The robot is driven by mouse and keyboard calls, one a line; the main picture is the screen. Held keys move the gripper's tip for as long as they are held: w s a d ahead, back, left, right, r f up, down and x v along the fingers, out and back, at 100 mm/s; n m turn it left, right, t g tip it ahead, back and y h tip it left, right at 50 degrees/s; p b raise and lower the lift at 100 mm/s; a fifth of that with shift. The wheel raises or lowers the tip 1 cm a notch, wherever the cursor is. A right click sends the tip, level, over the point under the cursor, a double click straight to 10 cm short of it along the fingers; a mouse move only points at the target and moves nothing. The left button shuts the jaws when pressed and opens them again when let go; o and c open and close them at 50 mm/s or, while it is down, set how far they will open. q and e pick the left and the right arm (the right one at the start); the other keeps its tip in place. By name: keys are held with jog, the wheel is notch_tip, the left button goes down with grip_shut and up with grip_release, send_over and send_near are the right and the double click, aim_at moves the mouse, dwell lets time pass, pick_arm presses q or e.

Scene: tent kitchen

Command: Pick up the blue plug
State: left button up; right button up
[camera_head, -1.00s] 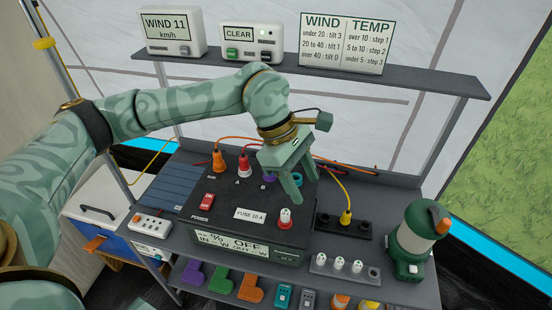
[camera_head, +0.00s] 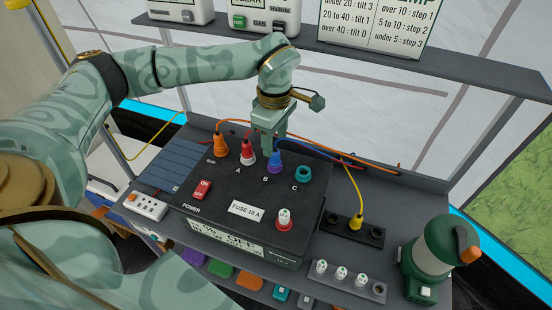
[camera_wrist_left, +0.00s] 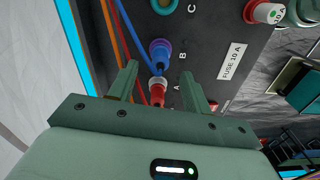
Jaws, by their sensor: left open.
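The blue plug (camera_head: 276,162) stands upright in socket B on top of the black power box (camera_head: 222,180). My left gripper (camera_head: 268,138) is open and empty, pointing down just above and behind the blue plug. In the left wrist view the blue plug (camera_wrist_left: 160,50) is just past the open left fingertips (camera_wrist_left: 157,70), roughly in line with the gap. The red plug (camera_wrist_left: 157,90) in socket A shows between the fingers there; in the head view it (camera_head: 247,153) stands left of the blue one. My right gripper is not in view.
An orange plug (camera_head: 221,146) stands at the left, and the empty teal ring of socket C (camera_head: 303,173) at the right. A fuse (camera_head: 284,218) is in the box front. A yellow plug (camera_head: 356,221) and a green lantern (camera_head: 432,255) are to the right. Cables run behind the plugs.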

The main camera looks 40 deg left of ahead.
aim_at(275, 150)
pick_arm(q)
notch_tip(275, 150, down, 5)
jog(key=shift+a+f+b, duration=0.1)
jog(key=shift+f+b, duration=0.1)
jog(key=shift+b, duration=0.65)
jog(key=shift+r, duration=0.1)
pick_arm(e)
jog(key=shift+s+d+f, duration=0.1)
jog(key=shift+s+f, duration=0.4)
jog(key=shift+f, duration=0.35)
pick_arm(q)
jog(key=c, duration=1)
jog(key=shift+c, duration=0.2)
